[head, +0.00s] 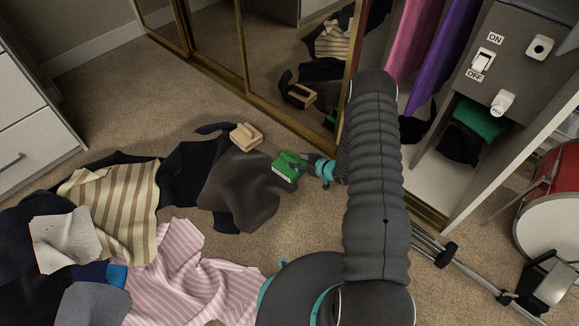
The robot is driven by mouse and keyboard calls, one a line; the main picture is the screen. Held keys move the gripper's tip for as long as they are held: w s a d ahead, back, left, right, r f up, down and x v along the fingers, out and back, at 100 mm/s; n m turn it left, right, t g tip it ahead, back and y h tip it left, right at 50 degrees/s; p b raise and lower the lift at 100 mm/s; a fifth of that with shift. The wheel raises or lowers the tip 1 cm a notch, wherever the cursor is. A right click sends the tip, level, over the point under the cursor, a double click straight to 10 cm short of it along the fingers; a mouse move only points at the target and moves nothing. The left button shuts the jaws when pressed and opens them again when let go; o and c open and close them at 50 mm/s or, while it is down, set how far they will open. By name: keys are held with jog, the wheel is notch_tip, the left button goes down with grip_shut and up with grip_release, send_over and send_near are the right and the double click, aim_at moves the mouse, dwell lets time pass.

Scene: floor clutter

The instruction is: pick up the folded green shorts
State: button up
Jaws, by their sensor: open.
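A small folded green item (286,169), which looks like the green shorts, lies at the right edge of a dark brown cloth (240,185) on the floor. A pale edge shows along its near side. My gripper (303,168) is open at its right end, low over the floor. The fingertips are small and partly dark here, and I cannot tell whether they touch the green item or stand around its edge. My own arm hides the floor to the right of the gripper.
Striped and dark clothes (110,205) and a pink striped shirt (180,280) cover the left floor. A tan folded item (245,136) lies behind. Mirrored doors (290,70) stand at the back. Another green cloth (482,118) sits in the right cabinet. Carpet (130,110) is bare at back left.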

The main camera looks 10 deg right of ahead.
aim_at(291, 158)
jog(key=shift+b+x, duration=0.35)
jog(key=shift+x, duration=2.55)
jog(key=shift+w+r, duration=0.1)
jog(key=shift+r, duration=0.05)
grip_shut()
